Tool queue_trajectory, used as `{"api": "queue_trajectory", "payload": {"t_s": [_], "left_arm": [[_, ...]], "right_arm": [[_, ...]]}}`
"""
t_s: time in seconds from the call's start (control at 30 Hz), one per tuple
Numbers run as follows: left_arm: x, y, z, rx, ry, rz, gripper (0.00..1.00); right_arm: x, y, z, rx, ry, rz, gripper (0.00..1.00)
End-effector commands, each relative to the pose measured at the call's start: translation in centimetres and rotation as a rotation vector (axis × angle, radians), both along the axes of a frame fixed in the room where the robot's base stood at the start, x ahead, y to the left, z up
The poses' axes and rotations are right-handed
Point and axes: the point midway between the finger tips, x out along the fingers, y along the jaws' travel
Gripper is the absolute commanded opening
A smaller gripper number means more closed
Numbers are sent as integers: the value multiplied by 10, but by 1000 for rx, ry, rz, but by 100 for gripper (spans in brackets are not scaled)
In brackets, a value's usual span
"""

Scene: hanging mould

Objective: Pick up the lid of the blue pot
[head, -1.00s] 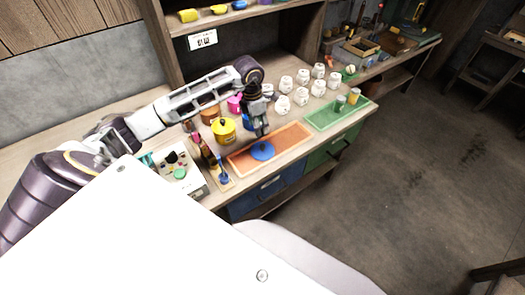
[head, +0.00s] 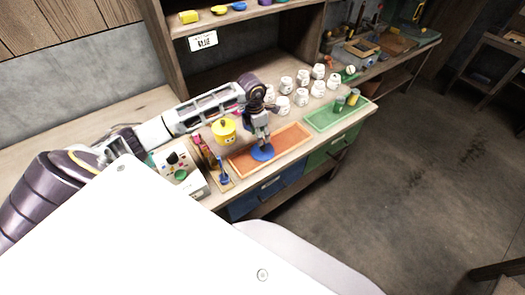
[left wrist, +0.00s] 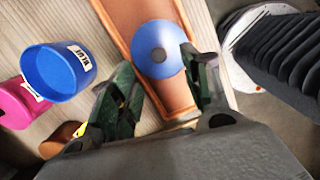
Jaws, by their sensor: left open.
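The blue lid (head: 261,154) lies on the orange tray (head: 292,137) on the bench. In the left wrist view the round lid (left wrist: 152,38) shows a dark knob near its middle. My left gripper (head: 263,138) is open above the lid. In the left wrist view its fingers (left wrist: 158,62) are spread, with the lid between and beyond the tips; contact cannot be told. The blue pot (left wrist: 52,74), labelled and without a lid, stands left of the tray in the left wrist view; my arm hides it in the head view. My right gripper is not in view.
A yellow lidded pot (head: 224,130) stands left of my gripper. A pink pot (left wrist: 15,108) is beside the blue pot. Several white jars (head: 302,97) stand behind, and a green tray (head: 325,118) is at right. A control box (head: 180,175) is at the left.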

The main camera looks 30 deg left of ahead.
Motion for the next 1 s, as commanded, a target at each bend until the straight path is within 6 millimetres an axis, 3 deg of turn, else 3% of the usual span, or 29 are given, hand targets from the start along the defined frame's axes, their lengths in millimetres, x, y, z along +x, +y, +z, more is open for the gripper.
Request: {"api": "queue_trajectory", "payload": {"t_s": [0.3, 0.77, 1.0], "left_arm": [[3, -2, -32, 0, 1, 0, 48], [3, -2, -35, 1, 1, 0, 48], [5, -3, -49, -1, 3, 0, 48]], "right_arm": [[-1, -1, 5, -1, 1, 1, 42], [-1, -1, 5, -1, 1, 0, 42], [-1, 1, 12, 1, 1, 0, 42]]}}
